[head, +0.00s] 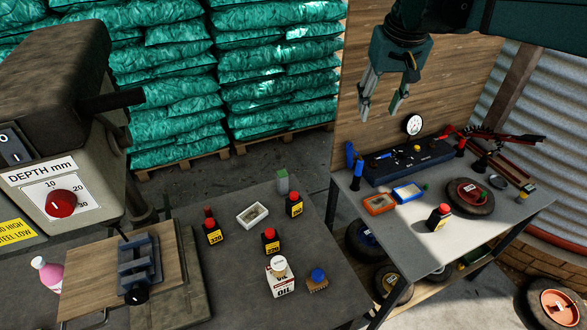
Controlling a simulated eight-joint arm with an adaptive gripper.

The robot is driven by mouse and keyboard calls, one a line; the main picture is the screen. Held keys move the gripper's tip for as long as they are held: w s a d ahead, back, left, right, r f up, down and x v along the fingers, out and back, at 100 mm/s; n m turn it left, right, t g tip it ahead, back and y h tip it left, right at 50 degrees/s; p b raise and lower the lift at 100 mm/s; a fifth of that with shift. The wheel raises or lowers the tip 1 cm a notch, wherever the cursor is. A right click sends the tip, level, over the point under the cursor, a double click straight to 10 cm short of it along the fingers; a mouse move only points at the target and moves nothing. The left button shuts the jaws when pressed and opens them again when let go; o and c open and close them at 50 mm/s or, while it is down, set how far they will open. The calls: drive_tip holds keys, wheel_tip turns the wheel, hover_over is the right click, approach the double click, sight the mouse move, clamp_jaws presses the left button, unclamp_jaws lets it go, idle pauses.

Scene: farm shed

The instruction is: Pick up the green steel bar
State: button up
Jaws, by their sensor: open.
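My gripper (381,108) hangs at the upper right of the head view, in front of the wooden wall. Its two fingers point down, spread apart, with nothing between them. It is apart from the bar, higher and to its right in the picture.
A drill press (60,150) stands left. A second cluttered table (408,246) is right. Bare bench lies front centre.

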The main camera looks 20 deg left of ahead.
drive_tip(key=w+a+f+n+g, duration=0.1)
drive_tip(key=w+a+f, duration=0.15)
drive_tip(key=a, duration=0.55)
drive_tip(key=w+a+f+n+g, duration=0.1)
drive_tip(key=w+a, duration=0.3)
drive_tip(key=a, duration=0.4)
drive_tip(key=n+h, duration=0.1)
drive_tip(key=n, duration=0.1)
hover_over(282, 173)
wheel_tip(282, 173, down, 7)
drive_tip(key=shift+g, duration=0.4)
wheel_tip(282, 173, down, 30)
drive_tip(key=shift+r, duration=0.1)
drive_tip(key=shift+f, duration=0.3)
drive_tip(key=shift+f, duration=0.15)
drive_tip(key=shift+f, duration=1.15)
drive_tip(key=shift+f, duration=0.15)
drive_tip(key=shift+f+b, duration=0.6)
drive_tip(key=shift+f, duration=1.85)
